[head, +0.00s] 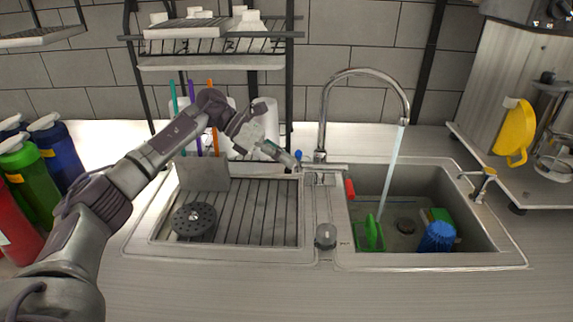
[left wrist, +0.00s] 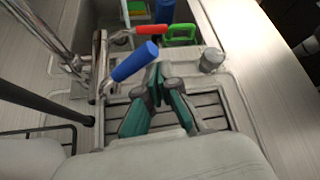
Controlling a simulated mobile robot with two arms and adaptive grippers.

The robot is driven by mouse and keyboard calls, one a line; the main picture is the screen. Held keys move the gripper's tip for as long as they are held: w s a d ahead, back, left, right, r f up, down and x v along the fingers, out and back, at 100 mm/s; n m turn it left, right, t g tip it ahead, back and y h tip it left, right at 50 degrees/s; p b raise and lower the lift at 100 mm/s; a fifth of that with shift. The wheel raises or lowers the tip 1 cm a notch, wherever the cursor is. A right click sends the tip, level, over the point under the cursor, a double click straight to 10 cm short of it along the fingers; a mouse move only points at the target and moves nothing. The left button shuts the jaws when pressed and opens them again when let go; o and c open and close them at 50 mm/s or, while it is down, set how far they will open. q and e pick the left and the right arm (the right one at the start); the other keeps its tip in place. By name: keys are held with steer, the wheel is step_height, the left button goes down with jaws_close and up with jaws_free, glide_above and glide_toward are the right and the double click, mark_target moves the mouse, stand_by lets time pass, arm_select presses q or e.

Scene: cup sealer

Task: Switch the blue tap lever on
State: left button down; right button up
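The blue tap lever (left wrist: 135,62) shows in the left wrist view as a blue cylinder, just left of my left fingertips. The red lever (head: 349,189) points toward the basin. My left gripper (left wrist: 157,80) has its teal fingertips together with nothing between them; whether they touch the blue lever is unclear. My right gripper is not in view.
The sink basin (head: 473,238) holds a green item, a blue brush and a sponge. A drainer (head: 270,215) lies below my arm. A black-framed rack (head: 215,62) stands behind my arm. Bottles (head: 30,180) stand at the left. The front counter is clear.

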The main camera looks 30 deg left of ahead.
arm_select(q)
step_height(320, 180, up, 8)
steer(key=shift+d+t, duration=0.3)
